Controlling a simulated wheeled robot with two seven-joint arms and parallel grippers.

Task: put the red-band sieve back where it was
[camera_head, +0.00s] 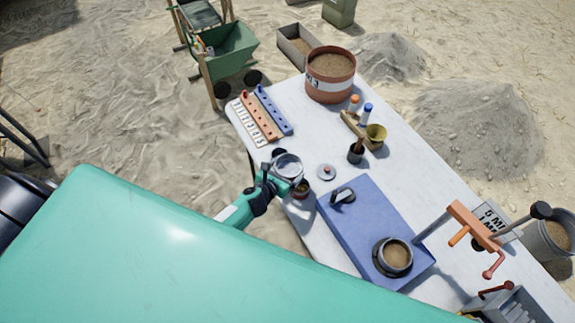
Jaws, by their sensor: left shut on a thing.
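My left gripper (273,168) reaches in from the left over the table's near edge. It is shut on a small round sieve (288,166) with a pale, see-through middle and holds it above the white table (325,135). The colour of its band is too small to make out. A small dark reddish-brown pot (300,189) shows just below and right of it. A dark-rimmed round vessel (395,255) holding sand stands on the blue mat (360,228). My right gripper is not in view.
A black-handled tool (343,195) lies on the mat. A small disc (326,172), brass cup (375,136) and dark cup (355,153) stand nearby. Peg racks (262,117) and a sand bucket (330,75) are farther back. An orange-armed device (472,225) stands at the right.

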